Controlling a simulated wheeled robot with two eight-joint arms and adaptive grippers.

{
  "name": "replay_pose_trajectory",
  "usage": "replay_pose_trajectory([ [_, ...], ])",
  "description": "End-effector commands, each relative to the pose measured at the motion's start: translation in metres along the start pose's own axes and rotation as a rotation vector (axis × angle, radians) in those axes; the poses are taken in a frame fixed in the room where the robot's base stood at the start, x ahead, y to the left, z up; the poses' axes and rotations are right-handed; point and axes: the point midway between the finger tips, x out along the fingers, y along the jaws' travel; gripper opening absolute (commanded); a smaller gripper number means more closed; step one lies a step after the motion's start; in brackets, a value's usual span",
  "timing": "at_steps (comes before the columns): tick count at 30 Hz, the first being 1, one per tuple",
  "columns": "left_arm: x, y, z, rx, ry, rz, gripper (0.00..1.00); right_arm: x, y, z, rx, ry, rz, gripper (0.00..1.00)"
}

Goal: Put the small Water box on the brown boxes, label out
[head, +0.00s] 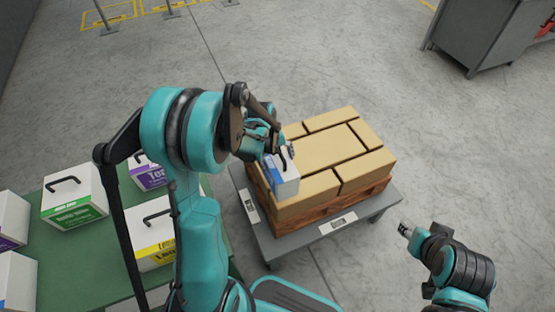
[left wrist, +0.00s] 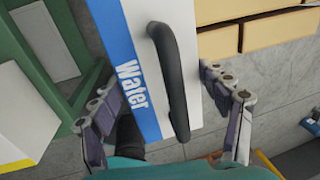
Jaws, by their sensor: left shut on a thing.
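The small Water box (head: 286,181) is white with a blue label band and a black handle. It is at the left corner of the stack of brown boxes (head: 335,150); I cannot tell whether it touches them. My left gripper (head: 280,155) is shut on it and hides part of it. In the left wrist view the Water box (left wrist: 205,60) is between the two fingers, with the word "Water" readable on its blue band. The brown boxes (left wrist: 270,35) show beyond it. My right gripper (head: 406,229) is low at the right, away from the stack; its jaws are too small to read.
The brown boxes stand on a wooden pallet on a grey platform (head: 380,203). A green table (head: 105,258) at the left holds several handled boxes, one green-labelled (head: 72,203), one yellow-labelled (head: 150,235). A grey cabinet (head: 490,35) is far right. The floor between is clear.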

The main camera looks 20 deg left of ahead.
Motion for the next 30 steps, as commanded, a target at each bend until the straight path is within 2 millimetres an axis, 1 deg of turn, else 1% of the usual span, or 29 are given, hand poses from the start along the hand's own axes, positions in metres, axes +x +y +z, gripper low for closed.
replay_pose_trajectory([
  [1,0.007,0.001,0.000,0.000,0.000,0.000,0.16,0.005,0.000,0.004,0.000,0.000,0.000,0.40],
  [3,0.012,0.002,0.000,0.000,0.000,0.000,0.16,0.009,0.000,0.007,0.000,0.000,0.000,0.40],
  [18,0.048,0.009,0.000,0.000,0.000,0.000,0.16,0.032,0.000,0.023,0.000,0.000,0.000,0.40],
  [23,0.052,0.010,0.000,0.000,0.000,0.000,0.16,0.035,0.000,0.025,0.000,0.000,0.000,0.40],
  [30,0.052,0.010,0.000,0.000,0.000,0.000,0.16,0.034,0.000,0.024,0.000,0.000,0.000,0.40],
])
